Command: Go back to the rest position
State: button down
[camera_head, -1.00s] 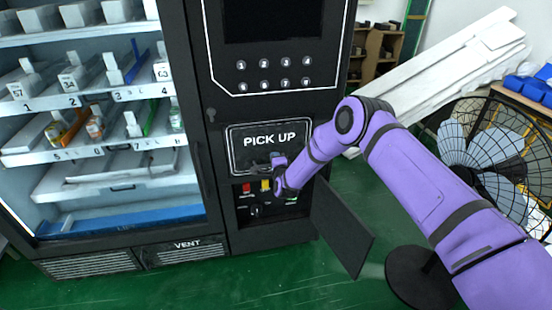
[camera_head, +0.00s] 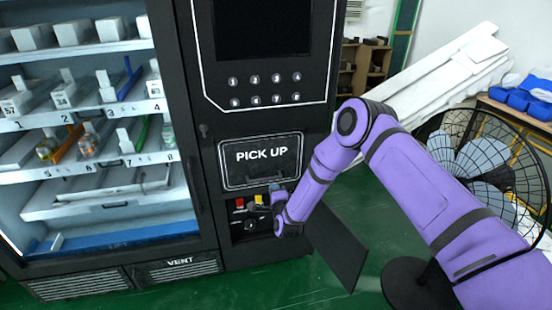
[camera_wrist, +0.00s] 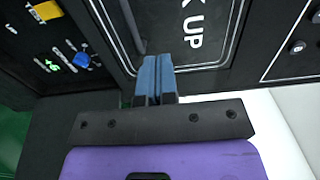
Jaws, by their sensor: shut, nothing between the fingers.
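My gripper shows in the wrist view (camera_wrist: 156,80), with its two blue fingertips together and nothing between them. The wrist view has it in front of the black machine face, near the edge of the PICK UP panel (camera_wrist: 193,30). The purple arm is bent, reaching in from the right side of the head view.
The vending machine (camera_head: 203,130) has shelves of boxes and bottles at left. An open dark door (camera_head: 338,245) hangs at the machine's lower right. A yellow button (camera_wrist: 46,11) and a blue knob (camera_wrist: 82,60) are close by. A black fan (camera_head: 485,160) stands at right.

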jog(key=w+d+r+n+g, duration=0.2)
jog(key=d+r+n, duration=0.1)
jog(key=r, duration=0.8)
jog(key=w+d+r+n+g, duration=0.1)
jog(key=d+r+n, duration=0.15)
jog(key=r, duration=0.75)
jog(key=s+d+r+n+g, duration=0.1)
jog(key=s+d+r+n, duration=0.15)
jog(key=r, duration=0.35)
jog(key=s+d+r+n+g+h, duration=0.1)
jog(key=s+d+r, duration=0.2)
jog(key=d+r, duration=0.15)
jog(key=s+d+r+n+g, duration=0.1)
jog(key=s+d+r, duration=0.15)
jog(key=r, duration=0.35)
jog(key=s+d+r+n+g+h, duration=0.1)
jog(key=s+d+r, duration=0.45)
jog(key=s, duration=0.25)
jog(key=s+d+r+n+g+h, duration=0.2)
jog(key=s+d+r, duration=0.2)
jog(key=s+d, duration=0.3)
jog(key=s+d+n+g, duration=0.1)
jog(key=s+d, duration=0.2)
jog(key=s, duration=1)
jog(key=s+d+g+h, duration=0.1)
jog(key=s+d+g, duration=0.1)
jog(key=s, duration=1.1)
jog(key=shift+d+r+n, duration=0.25)
jog(key=shift+d+n, duration=0.15)
jog(key=shift+d, duration=0.3)
